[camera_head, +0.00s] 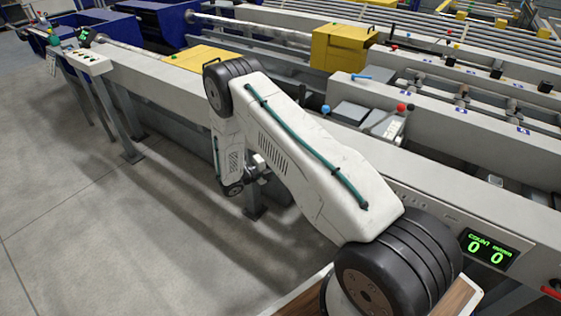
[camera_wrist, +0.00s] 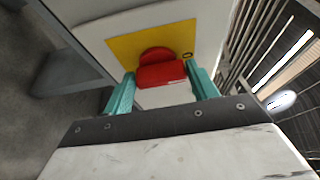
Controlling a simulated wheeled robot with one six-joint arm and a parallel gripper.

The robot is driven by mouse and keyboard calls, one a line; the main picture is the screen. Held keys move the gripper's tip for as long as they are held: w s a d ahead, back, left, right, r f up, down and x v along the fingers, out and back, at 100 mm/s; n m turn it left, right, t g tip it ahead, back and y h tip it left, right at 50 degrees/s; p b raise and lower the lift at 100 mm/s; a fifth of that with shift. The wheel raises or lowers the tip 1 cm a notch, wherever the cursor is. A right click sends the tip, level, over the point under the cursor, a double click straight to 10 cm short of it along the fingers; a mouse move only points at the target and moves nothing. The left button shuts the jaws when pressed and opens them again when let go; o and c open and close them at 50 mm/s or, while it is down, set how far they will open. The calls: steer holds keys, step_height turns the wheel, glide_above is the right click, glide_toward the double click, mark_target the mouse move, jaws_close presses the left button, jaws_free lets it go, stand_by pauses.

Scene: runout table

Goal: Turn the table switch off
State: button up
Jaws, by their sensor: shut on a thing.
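The table switch (camera_wrist: 160,74) shows in the wrist view as a red handle on a yellow plate (camera_wrist: 122,45), which is fixed to a pale panel. My gripper (camera_wrist: 161,78) has its two teal fingers on either side of the red handle, shut on it. In the head view my white arm reaches down beside the front of the table, and the gripper and switch are hidden behind it or out of sight.
The runout table's long pale front beam (camera_head: 150,82) runs across the head view. A green count display (camera_head: 486,249) sits at the right. A small button panel (camera_head: 85,60) stands at the far left. The grey floor (camera_head: 70,190) in front is clear.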

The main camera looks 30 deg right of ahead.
steer(key=o, duration=1)
steer(key=a, duration=0.8)
steer(key=shift+w, duration=0.2)
steer(key=shift+d, duration=0.1)
